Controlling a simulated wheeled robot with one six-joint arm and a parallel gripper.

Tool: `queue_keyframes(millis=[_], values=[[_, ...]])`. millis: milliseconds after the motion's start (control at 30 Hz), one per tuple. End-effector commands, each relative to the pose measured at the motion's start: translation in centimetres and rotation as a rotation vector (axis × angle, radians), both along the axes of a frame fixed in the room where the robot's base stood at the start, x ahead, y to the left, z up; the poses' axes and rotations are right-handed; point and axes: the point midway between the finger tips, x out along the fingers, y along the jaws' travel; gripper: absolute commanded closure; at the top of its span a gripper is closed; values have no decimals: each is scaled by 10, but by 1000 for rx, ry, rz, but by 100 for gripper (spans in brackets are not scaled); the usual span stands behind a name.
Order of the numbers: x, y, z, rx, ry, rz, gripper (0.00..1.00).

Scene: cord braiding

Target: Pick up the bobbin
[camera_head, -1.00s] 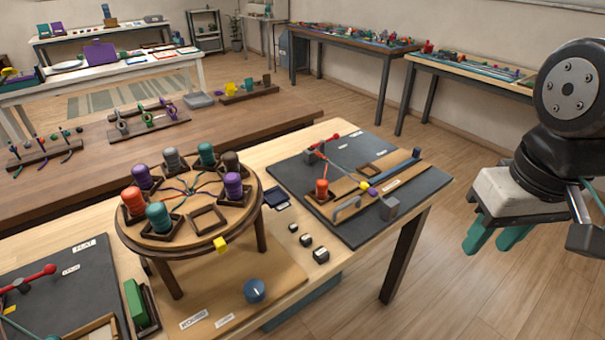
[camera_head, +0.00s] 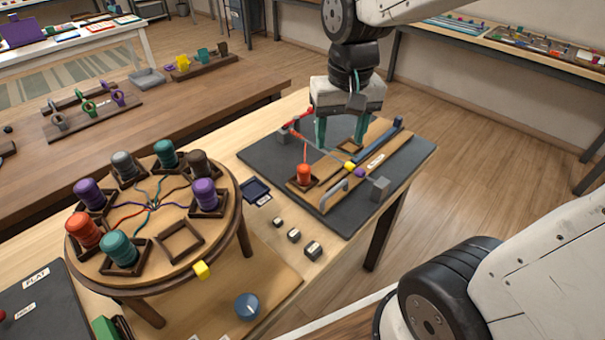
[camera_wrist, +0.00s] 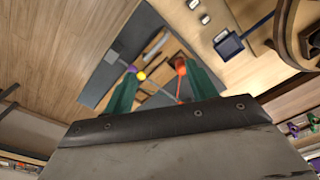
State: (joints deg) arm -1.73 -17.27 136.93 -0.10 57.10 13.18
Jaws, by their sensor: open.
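A lone orange bobbin (camera_head: 304,174) stands upright in a square holder on the wooden strip of the dark mat (camera_head: 262,160), with an orange cord rising from it. Several other bobbins, such as a purple one (camera_head: 204,192) and a teal one (camera_head: 118,247), stand in holders around the round braiding stand (camera_head: 160,278). My gripper (camera_head: 340,140) is open and empty, its teal fingers pointing down over the mat, behind and right of the lone orange bobbin. In the wrist view the orange bobbin (camera_wrist: 180,68) shows near one finger of my gripper (camera_wrist: 158,76).
One square holder (camera_head: 180,242) on the round stand is empty. A yellow block (camera_head: 202,269) sits at the stand's edge. On the mat are a grey block (camera_head: 379,188) and a blue bar (camera_head: 398,124). Small blocks (camera_head: 293,235) and a blue knob (camera_head: 247,306) lie nearer.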

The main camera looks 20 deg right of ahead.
Motion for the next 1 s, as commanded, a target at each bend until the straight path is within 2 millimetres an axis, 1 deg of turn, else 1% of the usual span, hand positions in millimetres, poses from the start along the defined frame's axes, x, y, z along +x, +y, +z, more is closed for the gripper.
queue_keyframes(millis=[33, 200, 300, 400, 500, 600, 867, 1000], values=[[16, 2, -12, 1, 16, -20, 43], [64, 9, -50, 4, 38, -96, 43], [86, 12, -72, 5, 47, -135, 43], [101, 14, -90, 5, 53, -164, 43], [111, 16, -101, 5, 55, -183, 43], [115, 17, -110, 5, 58, -192, 43], [116, 18, -138, 5, 59, -194, 43], [117, 20, -158, 5, 60, -193, 43]])
